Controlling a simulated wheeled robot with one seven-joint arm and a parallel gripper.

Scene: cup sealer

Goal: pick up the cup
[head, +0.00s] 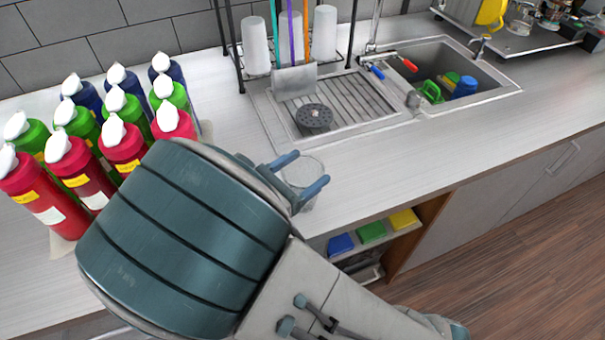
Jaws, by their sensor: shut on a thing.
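A clear, see-through cup (302,171) is at the counter's front part, right of the large teal end of my arm. My gripper (306,172) has its two blue-grey fingers on either side of the cup and is shut on it. The cup looks roughly upright. Its lower part is partly hidden by the near finger, and I cannot tell whether its base touches the counter.
Several red, green and blue bottles (80,170) crowd the counter at left. Behind the cup are a drain board (345,108), a rack with white cup stacks (256,45) and a sink (450,65). The counter (420,150) is clear to the right.

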